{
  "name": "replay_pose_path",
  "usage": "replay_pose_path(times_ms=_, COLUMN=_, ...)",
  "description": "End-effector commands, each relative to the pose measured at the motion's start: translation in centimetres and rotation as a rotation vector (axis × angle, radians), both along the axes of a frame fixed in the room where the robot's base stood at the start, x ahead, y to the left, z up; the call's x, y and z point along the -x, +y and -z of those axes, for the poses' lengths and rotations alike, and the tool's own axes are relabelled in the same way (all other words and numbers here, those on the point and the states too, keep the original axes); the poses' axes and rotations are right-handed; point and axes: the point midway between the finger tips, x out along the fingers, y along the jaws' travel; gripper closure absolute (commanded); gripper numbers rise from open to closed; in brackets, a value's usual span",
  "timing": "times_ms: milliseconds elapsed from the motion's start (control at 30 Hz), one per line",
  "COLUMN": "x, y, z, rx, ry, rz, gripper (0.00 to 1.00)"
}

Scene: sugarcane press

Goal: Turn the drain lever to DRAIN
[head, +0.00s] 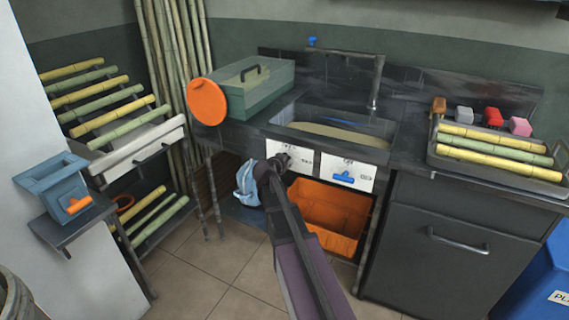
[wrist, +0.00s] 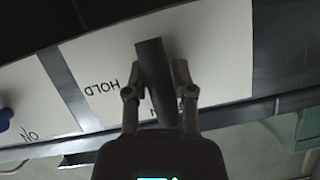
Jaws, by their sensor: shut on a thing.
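The drain lever (wrist: 152,62) is a dark bar in front of a white label plate (wrist: 215,50) under the sink's front edge. My gripper (wrist: 157,88) is shut on the lever, one finger on each side of it. In the wrist view the plate is upside down; the word HOLD shows left of the lever. In the head view my gripper (head: 274,165) covers most of the lever at the plate (head: 303,152). I cannot tell which word the lever points to.
A second white plate (head: 360,183) with a blue lever (head: 343,175) sits just to the right. The sink (head: 390,132) above holds murky liquid. An orange crate (head: 338,240) stands below. A light-blue cloth-like thing (head: 246,185) hangs left of my gripper.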

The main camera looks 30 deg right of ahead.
Motion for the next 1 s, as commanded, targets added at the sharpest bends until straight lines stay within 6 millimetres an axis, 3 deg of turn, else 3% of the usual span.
replay_pose_path(times_ms=200, x=0.28, y=-0.4, z=-0.09, rx=0.005, ry=0.002, rz=0.009, gripper=1.0)
replay_pose_path(times_ms=233, x=0.27, y=-0.4, z=-0.09, rx=0.005, ry=0.002, rz=0.009, gripper=0.61)
replay_pose_path(times_ms=300, x=0.25, y=-0.36, z=-0.1, rx=0.004, ry=0.002, rz=0.009, gripper=0.41)
replay_pose_path(times_ms=333, x=0.24, y=-0.33, z=-0.09, rx=0.004, ry=0.002, rz=0.007, gripper=0.36)
replay_pose_path(times_ms=1000, x=0.26, y=0.17, z=0.4, rx=0.002, ry=0.006, rz=-0.001, gripper=0.36)
